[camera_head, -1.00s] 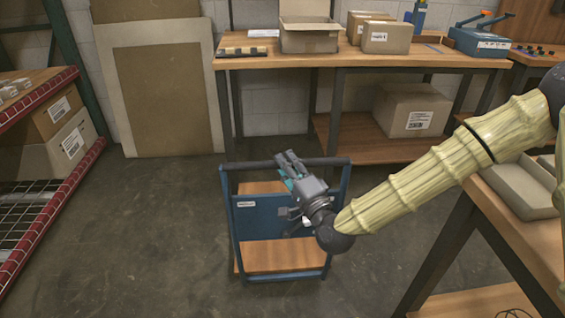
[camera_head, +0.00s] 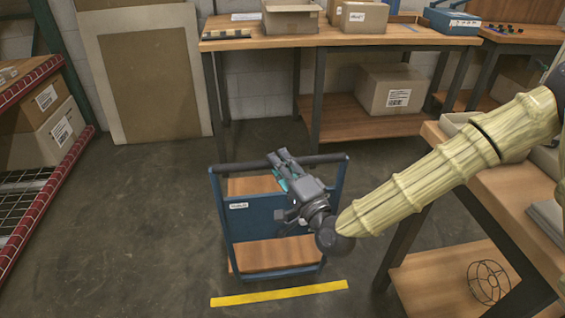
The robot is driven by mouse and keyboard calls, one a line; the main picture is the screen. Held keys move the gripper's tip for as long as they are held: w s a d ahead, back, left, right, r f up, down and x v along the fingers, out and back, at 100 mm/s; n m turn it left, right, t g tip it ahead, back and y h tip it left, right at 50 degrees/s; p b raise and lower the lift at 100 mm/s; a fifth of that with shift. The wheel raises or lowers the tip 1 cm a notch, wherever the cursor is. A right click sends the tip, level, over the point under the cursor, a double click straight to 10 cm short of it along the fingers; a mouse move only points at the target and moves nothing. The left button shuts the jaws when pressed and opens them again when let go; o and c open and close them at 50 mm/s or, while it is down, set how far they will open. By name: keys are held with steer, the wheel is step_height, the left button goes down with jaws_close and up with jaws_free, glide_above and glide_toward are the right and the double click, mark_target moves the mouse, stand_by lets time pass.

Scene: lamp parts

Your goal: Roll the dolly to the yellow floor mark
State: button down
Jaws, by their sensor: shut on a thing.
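The blue dolly (camera_head: 253,221) stands upright on the floor, with a dark handle bar (camera_head: 235,167) on top and wooden decks (camera_head: 265,257). My gripper (camera_head: 283,160) is at the handle bar, shut on it near its middle. The fingertips' contact with the bar is partly hidden by the gripper body. The yellow floor mark (camera_head: 279,293) is a straight strip on the concrete, just in front of the dolly's near edge, with a small gap between them in the picture. The dolly's wheels cannot be made out.
A workbench (camera_head: 350,40) with boxes stands behind the dolly. A red-edged rack (camera_head: 38,212) is on the left. A wooden table (camera_head: 440,160) with a lower shelf holding a wire frame (camera_head: 488,282) is close on the right. Bare floor (camera_head: 140,220) lies left of the dolly.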

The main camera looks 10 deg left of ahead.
steer(key=c, duration=1.3)
jaws_free()
steer(key=v, duration=1.2)
steer(key=shift+f, duration=0.1)
